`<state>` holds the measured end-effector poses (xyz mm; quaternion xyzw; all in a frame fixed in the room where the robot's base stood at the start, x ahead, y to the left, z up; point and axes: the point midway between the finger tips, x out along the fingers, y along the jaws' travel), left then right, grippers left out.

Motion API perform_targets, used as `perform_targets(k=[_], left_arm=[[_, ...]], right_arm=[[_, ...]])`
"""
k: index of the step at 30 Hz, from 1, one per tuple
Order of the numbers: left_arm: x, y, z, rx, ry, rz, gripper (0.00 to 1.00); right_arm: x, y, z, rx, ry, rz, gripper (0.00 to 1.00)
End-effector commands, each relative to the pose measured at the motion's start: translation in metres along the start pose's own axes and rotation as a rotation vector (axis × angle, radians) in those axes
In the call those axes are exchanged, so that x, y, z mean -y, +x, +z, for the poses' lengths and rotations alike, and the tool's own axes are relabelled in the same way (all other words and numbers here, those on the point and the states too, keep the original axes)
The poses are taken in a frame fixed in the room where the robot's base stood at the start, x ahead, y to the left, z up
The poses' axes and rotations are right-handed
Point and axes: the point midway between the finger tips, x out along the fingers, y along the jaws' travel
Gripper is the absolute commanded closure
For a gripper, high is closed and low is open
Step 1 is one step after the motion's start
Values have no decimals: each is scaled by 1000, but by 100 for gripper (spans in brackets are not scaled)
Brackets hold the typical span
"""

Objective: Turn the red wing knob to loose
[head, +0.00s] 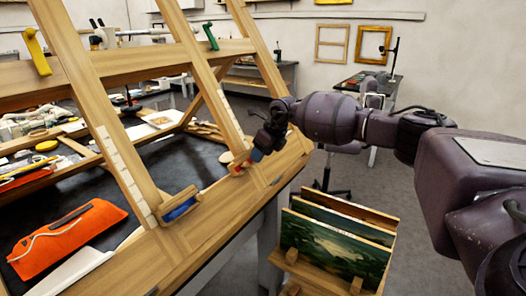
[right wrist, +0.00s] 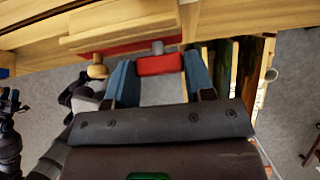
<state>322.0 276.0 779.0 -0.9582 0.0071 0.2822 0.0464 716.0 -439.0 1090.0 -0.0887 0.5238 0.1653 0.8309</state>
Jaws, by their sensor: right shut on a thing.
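The red wing knob (head: 236,168) is on the lower wooden ledge of the easel-like frame, at the foot of the right upright, partly hidden by my gripper. In the right wrist view the red wing (right wrist: 160,65) lies between the blue fingertips, on a small grey stem under a wooden and red block. My right gripper (head: 257,155) reaches it from the right and is shut on it; it also shows in the right wrist view (right wrist: 160,76).
A similar wooden holder with a blue part (head: 180,209) sits left on the ledge (head: 225,205). A rack of framed paintings (head: 335,240) stands below right. An orange pouch (head: 66,238) lies on the dark table. A yellow clamp (head: 36,52) and green clamp (head: 210,36) are higher up.

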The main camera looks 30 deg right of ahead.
Motion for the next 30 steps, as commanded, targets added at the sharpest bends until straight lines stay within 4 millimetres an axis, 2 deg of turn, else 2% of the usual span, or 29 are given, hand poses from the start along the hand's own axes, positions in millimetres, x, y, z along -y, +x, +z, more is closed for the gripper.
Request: perform_targets(k=[19,20,24,30], left_arm=[[0,-3,2,5,-1,-1,57],[0,-3,2,6,-1,-2,57],[1,-4,4,9,-2,-2,57],[0,-4,4,8,-2,-2,57]], right_arm=[[-1,1,-1,-2,-40,-24,75],[-1,1,-1,-2,-40,-24,47],[-1,1,-1,-2,-39,-24,26],[0,0,0,-1,-39,-24,26]])
